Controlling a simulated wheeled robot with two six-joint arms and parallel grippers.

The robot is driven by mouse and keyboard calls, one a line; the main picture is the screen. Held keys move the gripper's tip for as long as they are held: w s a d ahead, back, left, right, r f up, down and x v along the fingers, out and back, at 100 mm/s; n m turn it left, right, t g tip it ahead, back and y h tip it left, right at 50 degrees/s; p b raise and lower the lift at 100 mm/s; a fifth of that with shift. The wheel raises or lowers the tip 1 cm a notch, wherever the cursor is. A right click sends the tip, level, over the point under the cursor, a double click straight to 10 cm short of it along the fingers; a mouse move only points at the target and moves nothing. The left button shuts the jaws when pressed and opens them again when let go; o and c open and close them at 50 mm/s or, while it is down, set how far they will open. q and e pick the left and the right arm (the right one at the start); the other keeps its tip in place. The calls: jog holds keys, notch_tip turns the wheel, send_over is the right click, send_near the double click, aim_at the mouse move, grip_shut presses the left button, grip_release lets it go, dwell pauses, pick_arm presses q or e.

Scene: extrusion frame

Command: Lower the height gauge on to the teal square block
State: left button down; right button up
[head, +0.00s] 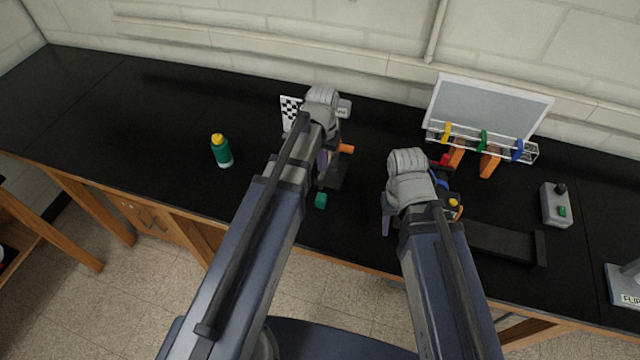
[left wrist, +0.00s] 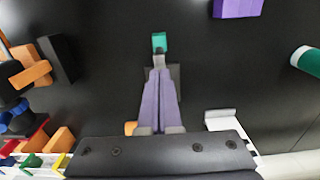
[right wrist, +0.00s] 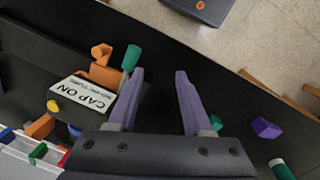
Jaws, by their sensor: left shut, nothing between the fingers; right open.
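The teal square block (head: 320,200) sits on the black bench just in front of my left gripper; it also shows in the left wrist view (left wrist: 161,41). What looks like the height gauge (head: 335,180) has a dark base beside the block and an orange part (head: 346,149) higher up. My left arm hides much of it. A small dark grey piece overlaps the block's near edge in the left wrist view; I cannot tell whether they touch. My left gripper (left wrist: 158,70) is shut and empty, above the dark base. My right gripper (right wrist: 160,74) is open and empty, to the right.
A purple block (left wrist: 236,8) lies near the teal block. A grey control box (head: 556,206) stands at right.

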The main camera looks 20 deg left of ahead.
aim_at(322, 174)
pick_arm(q)
jog(key=shift+f, duration=0.25)
jog(key=shift+f+b, duration=3.1)
jog(key=shift+b, duration=0.2)
jog(key=shift+r, duration=0.1)
notch_tip(322, 174, up, 8)
jog(key=p, duration=0.8)
